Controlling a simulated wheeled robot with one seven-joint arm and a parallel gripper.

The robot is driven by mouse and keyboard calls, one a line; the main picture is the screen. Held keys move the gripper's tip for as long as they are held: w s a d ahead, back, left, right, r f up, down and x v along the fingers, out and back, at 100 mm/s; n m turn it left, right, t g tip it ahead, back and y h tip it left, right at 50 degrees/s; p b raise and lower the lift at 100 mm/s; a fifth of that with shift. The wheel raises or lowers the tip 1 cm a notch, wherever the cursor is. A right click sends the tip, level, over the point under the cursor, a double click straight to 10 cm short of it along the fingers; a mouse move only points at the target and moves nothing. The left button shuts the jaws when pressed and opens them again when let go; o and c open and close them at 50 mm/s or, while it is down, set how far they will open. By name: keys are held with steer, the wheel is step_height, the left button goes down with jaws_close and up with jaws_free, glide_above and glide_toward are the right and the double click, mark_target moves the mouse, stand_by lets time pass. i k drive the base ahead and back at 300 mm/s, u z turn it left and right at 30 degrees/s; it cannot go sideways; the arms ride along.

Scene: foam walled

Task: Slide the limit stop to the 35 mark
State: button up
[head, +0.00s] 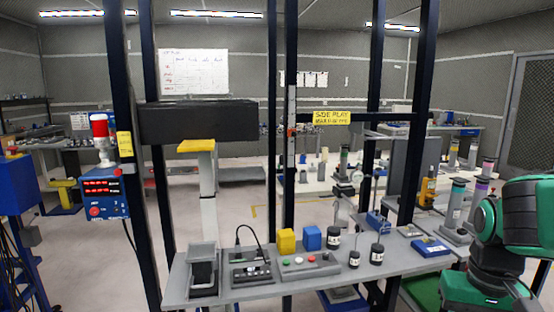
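A narrow pale vertical scale (292,110) runs along the middle dark post. A small orange-red piece (291,131), which looks like the limit stop, sits on this scale a little below its mid-height. The scale's marks are too small to read, so I cannot tell which number the piece stands at. My green and dark arm shows at the right edge, well to the right of the scale and apart from it. My gripper's fingers do not show.
A grey bench (235,297) in front carries a control box (250,268), a button panel (297,263), a yellow block (286,241), a blue block (312,238) and dark jars. Dark upright posts (421,110) frame the space. A yellow sign (332,118) hangs right of the scale.

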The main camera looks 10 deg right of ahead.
mark_target(292, 133)
steer(key=u, duration=0.9)
steer(key=k, duration=1.2)
steer(key=u, duration=1)
steer(key=i, duration=1.3)
steer(key=z, duration=1.2)
steer(key=i, duration=1)
steer(key=z, duration=0.75)
